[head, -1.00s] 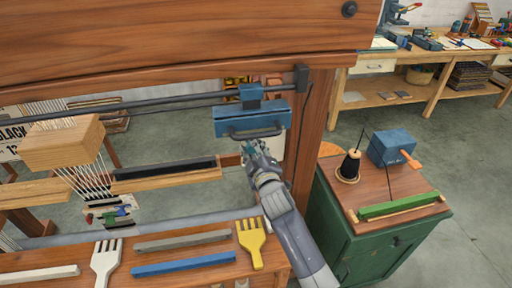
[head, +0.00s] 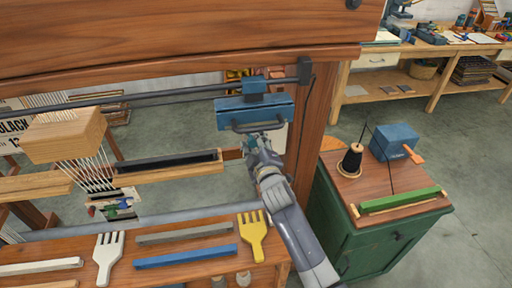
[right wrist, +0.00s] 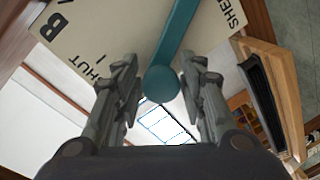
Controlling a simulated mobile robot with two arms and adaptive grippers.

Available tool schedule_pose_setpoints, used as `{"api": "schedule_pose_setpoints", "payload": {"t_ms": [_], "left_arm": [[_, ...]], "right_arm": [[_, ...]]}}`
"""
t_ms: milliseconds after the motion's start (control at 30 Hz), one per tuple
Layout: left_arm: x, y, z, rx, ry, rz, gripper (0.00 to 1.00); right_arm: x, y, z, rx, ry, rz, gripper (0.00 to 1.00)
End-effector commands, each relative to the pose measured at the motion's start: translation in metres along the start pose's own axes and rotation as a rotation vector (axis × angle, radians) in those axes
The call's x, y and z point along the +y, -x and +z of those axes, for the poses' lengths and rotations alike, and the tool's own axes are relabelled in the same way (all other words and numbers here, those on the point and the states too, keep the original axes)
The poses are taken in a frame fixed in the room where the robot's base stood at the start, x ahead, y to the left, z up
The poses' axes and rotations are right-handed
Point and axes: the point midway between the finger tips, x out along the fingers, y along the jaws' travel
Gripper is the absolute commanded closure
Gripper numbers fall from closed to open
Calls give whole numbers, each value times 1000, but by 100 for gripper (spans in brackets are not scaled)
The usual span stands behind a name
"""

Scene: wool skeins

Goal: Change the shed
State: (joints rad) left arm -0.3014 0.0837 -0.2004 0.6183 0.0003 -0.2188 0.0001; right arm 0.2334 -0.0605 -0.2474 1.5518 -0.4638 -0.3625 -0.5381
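The loom's wooden frame (head: 306,150) fills the left and middle of the head view. A blue carriage (head: 222,116) with a dark bar handle hangs from the dark rail (head: 150,99). My right gripper (head: 256,143) is just below that handle. In the right wrist view, a teal lever (right wrist: 178,35) ends in a round knob (right wrist: 161,83) between the fingers of my open right gripper (right wrist: 160,78). Contact with the knob is not clear. A pale lettered card (right wrist: 110,35) lies behind the lever, its words partly hidden. My left gripper is out of view.
The front ledge holds a white comb (head: 107,258), a yellow comb (head: 253,236), a grey bar (head: 183,234) and a blue bar (head: 185,257). A green cabinet (head: 350,242) at right carries a black yarn cone (head: 351,161). The floor (head: 470,180) beyond it is clear.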

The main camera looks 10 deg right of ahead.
Motion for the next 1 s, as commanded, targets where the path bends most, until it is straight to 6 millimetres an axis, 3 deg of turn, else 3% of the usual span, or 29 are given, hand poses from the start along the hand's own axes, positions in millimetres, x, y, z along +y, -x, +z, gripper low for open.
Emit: {"api": "schedule_pose_setpoints", "payload": {"t_ms": [167,600,800,1000], "left_arm": [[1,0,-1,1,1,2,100],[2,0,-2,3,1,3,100],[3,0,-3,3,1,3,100],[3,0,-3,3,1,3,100]], "right_arm": [[-1,19,1,-1,0,-2,62],[-1,101,0,0,1,-2,62],[0,117,-1,1,0,-1,62],[-1,118,0,1,0,-1,62]]}}
